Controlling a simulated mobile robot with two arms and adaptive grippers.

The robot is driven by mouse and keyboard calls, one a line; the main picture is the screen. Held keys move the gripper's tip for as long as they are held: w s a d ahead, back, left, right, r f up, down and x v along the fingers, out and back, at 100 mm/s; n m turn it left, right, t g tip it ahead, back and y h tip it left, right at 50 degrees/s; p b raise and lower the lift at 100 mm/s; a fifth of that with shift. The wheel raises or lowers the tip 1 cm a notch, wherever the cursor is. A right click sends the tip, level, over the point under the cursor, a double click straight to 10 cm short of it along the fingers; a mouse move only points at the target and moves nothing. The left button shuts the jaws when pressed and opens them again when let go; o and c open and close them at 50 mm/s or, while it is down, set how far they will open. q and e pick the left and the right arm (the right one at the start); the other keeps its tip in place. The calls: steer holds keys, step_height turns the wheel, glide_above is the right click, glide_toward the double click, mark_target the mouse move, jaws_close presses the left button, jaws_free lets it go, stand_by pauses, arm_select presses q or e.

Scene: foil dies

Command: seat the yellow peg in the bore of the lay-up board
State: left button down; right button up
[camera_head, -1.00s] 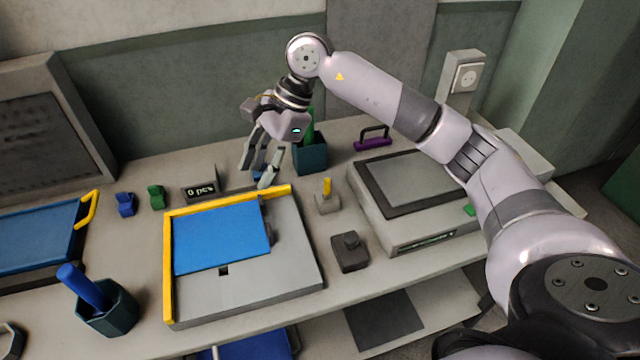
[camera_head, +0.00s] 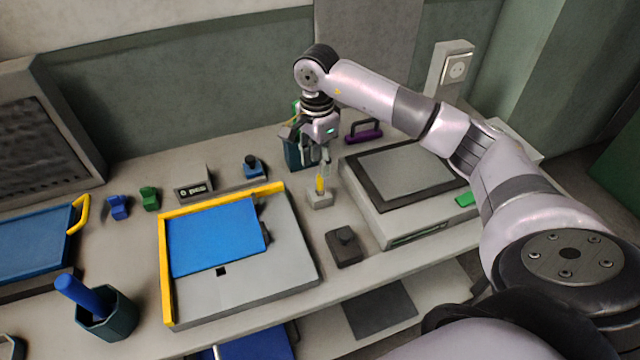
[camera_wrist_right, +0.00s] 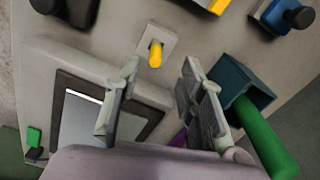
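The yellow peg (camera_head: 320,184) stands upright in a small grey holder (camera_head: 320,200), right of the lay-up board. The lay-up board (camera_head: 275,284) is grey with yellow edge strips and a blue sheet on it. A dark square opening (camera_head: 222,271) shows in its bare part; I cannot tell for sure that it is the bore. My right gripper (camera_head: 316,163) is just above the peg, pointing down. In the right wrist view its fingers (camera_wrist_right: 160,80) are apart and empty, with the peg (camera_wrist_right: 155,55) just beyond the fingertips. My left gripper is not in view.
A dark teal container (camera_head: 298,154) with a green handle (camera_wrist_right: 266,138) stands close behind the right gripper. A grey flat machine (camera_head: 420,216) lies to the right, and a dark block (camera_head: 343,246) in front of the holder. A blue-and-black piece (camera_head: 254,168) sits behind the board.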

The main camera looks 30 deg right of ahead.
mark_target(320, 180)
steer(key=shift+f, duration=0.55)
steer(key=shift+s+f+p, duration=0.15)
steer(key=shift+f+p, duration=0.2)
steer(key=shift+p, duration=0.1)
steer(key=f, duration=0.1)
steer(key=f+p, duration=0.1)
steer(key=f, duration=0.1)
steer(key=shift+s+d+f, duration=0.1)
steer(key=shift+s+f, duration=0.1)
steer(key=shift+f, duration=0.45)
jaws_close()
